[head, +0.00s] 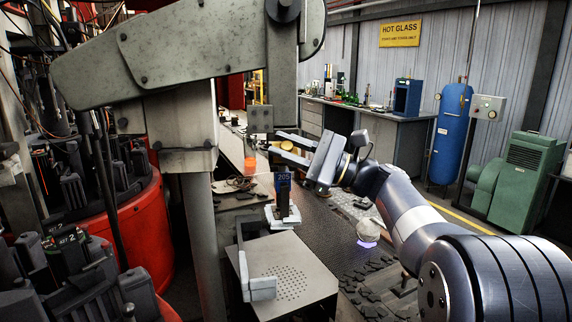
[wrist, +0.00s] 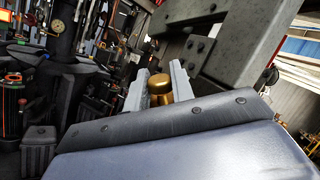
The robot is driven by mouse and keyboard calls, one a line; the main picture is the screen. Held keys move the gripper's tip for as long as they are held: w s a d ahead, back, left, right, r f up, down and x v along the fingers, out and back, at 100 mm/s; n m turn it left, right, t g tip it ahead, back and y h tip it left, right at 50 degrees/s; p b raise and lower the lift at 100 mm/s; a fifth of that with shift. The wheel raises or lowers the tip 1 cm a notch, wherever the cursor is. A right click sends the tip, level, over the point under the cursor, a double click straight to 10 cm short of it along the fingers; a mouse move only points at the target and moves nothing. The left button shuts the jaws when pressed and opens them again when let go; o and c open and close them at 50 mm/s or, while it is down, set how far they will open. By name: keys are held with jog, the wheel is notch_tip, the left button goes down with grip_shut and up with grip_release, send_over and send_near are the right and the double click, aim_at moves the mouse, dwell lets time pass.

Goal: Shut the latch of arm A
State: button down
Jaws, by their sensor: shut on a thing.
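A brass knob (head: 261,148) shows below a small grey plate on the hanging end of a big grey machine arm (head: 190,45) in the head view. I take the knob to be part of the latch; no letter A is legible. My gripper (head: 280,147) reaches in from the right, with its two fingers at the knob. In the wrist view the gripper (wrist: 159,84) has one finger on each side of the brass knob (wrist: 160,85) and is shut on it. The machine arm (wrist: 222,55) rises close behind at the right. The latch's own position is hard to tell.
A red rotary machine (head: 140,235) with dark moulds stands at the left. A perforated grey plate (head: 290,270) and a dark post marked 205 (head: 283,192) are below my gripper. A bench (head: 380,130), blue tank (head: 450,130) and green machine (head: 518,175) stand farther back.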

jog(key=f+n+g+b, duration=0.1)
jog(key=n, duration=0.1)
jog(key=f+n+y+b, duration=0.1)
jog(key=n+b, duration=0.1)
jog(key=shift+g, duration=0.4)
jog(key=n+g+b, duration=0.1)
jog(key=n, duration=0.1)
jog(key=n+g+y+b, duration=0.1)
jog(key=n, duration=0.1)
jog(key=shift+w+f, duration=0.2)
jog(key=shift+f, duration=0.15)
jog(key=n+g, duration=0.1)
jog(key=n, duration=0.1)
jog(key=f+n+g+b, duration=0.1)
jog(key=n+g, duration=0.1)
jog(key=n, duration=0.1)
jog(key=w+n+g, duration=0.1)
jog(key=n+g, duration=0.1)
jog(key=n, duration=0.1)
jog(key=shift+w+f+b, duration=0.1)
jog(key=shift+f+b, duration=0.05)
jog(key=shift+b, duration=0.15)
jog(key=shift+n, duration=0.5)
jog(key=c, duration=1.3)
grip_release()
jog(key=shift+o, duration=0.2)
jog(key=shift+d, duration=0.1)
jog(key=v, duration=1)
jog(key=shift+w+d+f, duration=0.2)
jog(key=shift+f, duration=0.05)
